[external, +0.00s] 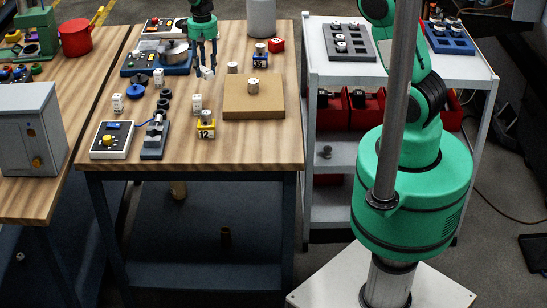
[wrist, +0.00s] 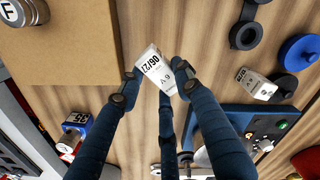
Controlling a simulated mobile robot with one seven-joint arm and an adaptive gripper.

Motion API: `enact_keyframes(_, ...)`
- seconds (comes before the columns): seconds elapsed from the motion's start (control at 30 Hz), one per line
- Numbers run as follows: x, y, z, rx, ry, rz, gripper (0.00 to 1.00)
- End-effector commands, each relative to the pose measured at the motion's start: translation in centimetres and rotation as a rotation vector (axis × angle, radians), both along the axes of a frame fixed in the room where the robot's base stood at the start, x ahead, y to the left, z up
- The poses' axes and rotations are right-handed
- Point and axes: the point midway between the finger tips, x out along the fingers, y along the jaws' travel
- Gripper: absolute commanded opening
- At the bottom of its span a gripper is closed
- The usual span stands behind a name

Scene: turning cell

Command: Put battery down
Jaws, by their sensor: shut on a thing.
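My gripper (external: 205,60) points down over the back middle of the wooden table. Its dark blue fingers (wrist: 158,86) are shut on a white battery (wrist: 152,62) with printed date and volt markings. The battery (external: 207,73) also shows below the fingertips in the external view. I cannot tell whether its lower end touches the table. Other white battery-like blocks stand on the table: one at the left (external: 117,102), one near the blue device (external: 158,78) and one in the middle (external: 196,103).
A tan board (external: 270,98) with a metal cylinder (external: 253,86) lies right of my gripper. A blue device (external: 143,70) with a metal pot is at its left. A yellow block marked 12 (external: 206,129) stands in front. Bare wood shows between the middle block and the tan board.

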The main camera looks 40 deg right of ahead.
Motion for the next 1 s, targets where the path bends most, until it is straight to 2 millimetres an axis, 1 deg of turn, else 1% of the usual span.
enact_keyframes(0.23, 0.0, 0.0, 0.1, 0.0, 0.0, 0.0, 0.01)
enact_keyframes(0.33, 0.0, 0.0, -0.3, 0.0, 0.0, 0.0, 0.01)
enact_keyframes(0.7, 0.0, 0.0, -4.4, 0.0, 0.001, 0.0, 0.01)
enact_keyframes(0.8, 0.0, 0.0, -4.9, 0.0, 0.0, 0.0, 0.01)
enact_keyframes(1.0, 0.0, 0.0, -4.9, 0.0, -0.001, 0.0, 0.01)
